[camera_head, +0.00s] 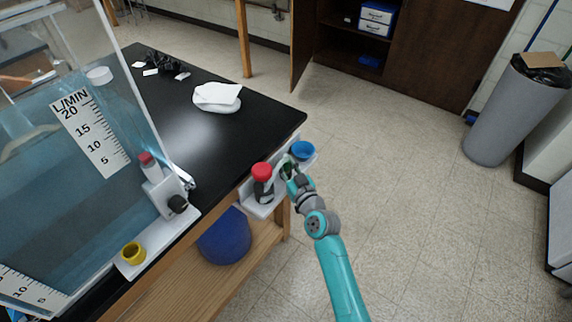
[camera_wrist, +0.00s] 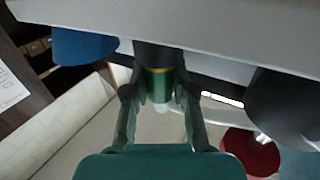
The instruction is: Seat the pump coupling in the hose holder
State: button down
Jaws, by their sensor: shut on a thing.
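My gripper (camera_head: 288,173) is shut on a dark cylinder with a green and brass-coloured band, which I take as the pump coupling (camera_wrist: 160,86). The wrist view shows both fingers around the banded part. The white holder (camera_head: 262,207) juts from the table's edge; its pale plate (camera_wrist: 225,35) crosses the top of the wrist view. The coupling's dark end meets the plate's edge in that picture; I cannot tell whether it is in a socket. In the head view my gripper mostly hides the coupling, between a red-capped dark part (camera_head: 262,170) and a blue cup (camera_head: 302,149).
The blue cup (camera_wrist: 84,46) and a dark grey cylinder (camera_wrist: 284,100) flank the coupling closely in the wrist view. A white cloth (camera_head: 217,97) lies on the black tabletop.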

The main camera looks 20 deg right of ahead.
jog(key=shift+f, duration=0.1)
jog(key=c, duration=1)
grip_release()
jog(key=shift+o, duration=0.2)
jog(key=s+d, duration=0.1)
jog(key=s, duration=1.1)
jog(key=shift+d, duration=0.25)
